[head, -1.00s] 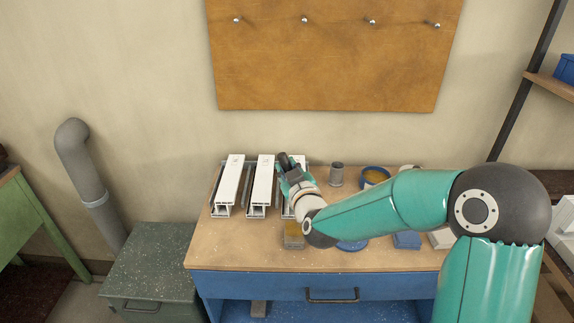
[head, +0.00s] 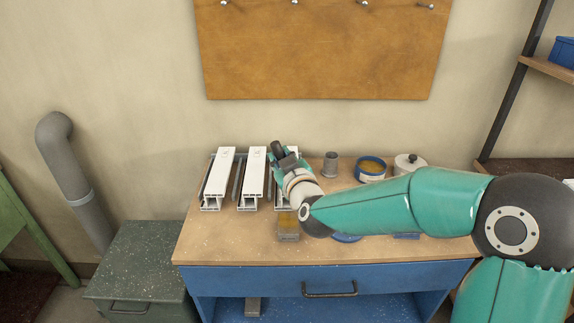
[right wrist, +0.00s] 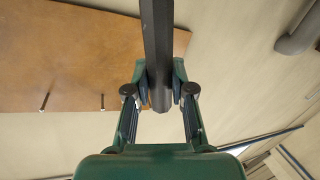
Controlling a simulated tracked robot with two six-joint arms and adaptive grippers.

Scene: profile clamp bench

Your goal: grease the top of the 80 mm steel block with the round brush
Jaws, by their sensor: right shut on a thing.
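My right gripper (head: 283,160) is above the back half of the bench, in front of the third white profile, and hides most of it. It is shut on a dark handle-like bar (right wrist: 158,50), which runs between the two fingertips in the right wrist view. No bristles show on the bar, so I cannot tell whether it is the round brush. A blue-rimmed bowl of yellow-brown grease (head: 371,170) stands to the right of the gripper. I cannot pick out the 80 mm steel block for certain. My left gripper is not in view.
Two white profiles (head: 219,175) (head: 254,172) lie on supports at the left of the bench (head: 200,245). A grey cylinder (head: 331,164) and a lidded pot (head: 408,164) stand at the back. A yellowish block (head: 288,229) lies near the front, partly beside my arm.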

